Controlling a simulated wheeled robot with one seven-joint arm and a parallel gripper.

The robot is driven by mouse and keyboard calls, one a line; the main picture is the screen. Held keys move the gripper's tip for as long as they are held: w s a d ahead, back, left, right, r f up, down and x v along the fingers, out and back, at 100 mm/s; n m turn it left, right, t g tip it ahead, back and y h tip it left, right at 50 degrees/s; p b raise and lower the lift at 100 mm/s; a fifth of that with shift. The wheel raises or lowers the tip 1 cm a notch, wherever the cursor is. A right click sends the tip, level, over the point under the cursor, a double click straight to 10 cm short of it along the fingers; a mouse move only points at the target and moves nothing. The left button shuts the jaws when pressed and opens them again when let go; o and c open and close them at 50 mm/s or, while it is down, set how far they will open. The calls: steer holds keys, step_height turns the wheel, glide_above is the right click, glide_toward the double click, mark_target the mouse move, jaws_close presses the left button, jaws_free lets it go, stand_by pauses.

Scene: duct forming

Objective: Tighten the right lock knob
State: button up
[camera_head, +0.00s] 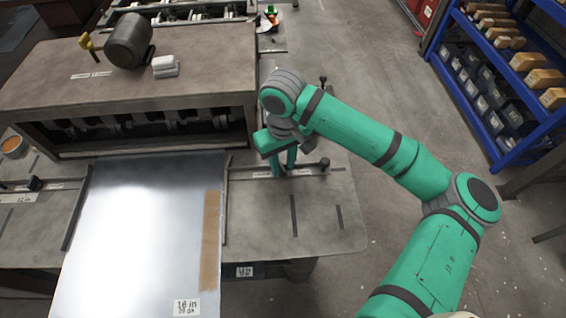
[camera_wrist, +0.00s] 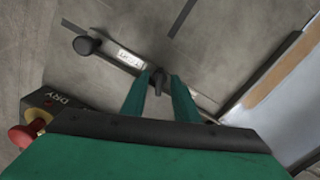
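The right lock knob is a small dark knob (camera_wrist: 159,80) on the right guide rail, seen in the wrist view between my fingertips. My gripper (camera_wrist: 160,82) points down at it with one green finger on each side. The fingers are apart, with narrow gaps seeming to show beside the knob; contact is not clear. In the head view my gripper (camera_head: 284,168) is over the right rail (camera_head: 250,172), right of the sheet, and hides the knob. A round black end knob (camera_head: 324,163) sits at the rail's outer end; it also shows in the wrist view (camera_wrist: 88,46).
A shiny metal sheet (camera_head: 135,240) with a brown strip lies left of my gripper, between side guides. The machine housing (camera_head: 140,85) stands behind it. A red knob (camera_wrist: 20,136) on a dark box is near my gripper in the wrist view. A blue shelf (camera_head: 480,60) stands at right.

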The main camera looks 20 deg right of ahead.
mark_target(283, 168)
steer(key=shift+r, duration=0.1)
step_height(283, 168, up, 11)
steer(key=shift+f, duration=0.2)
steer(key=shift+c, duration=0.6)
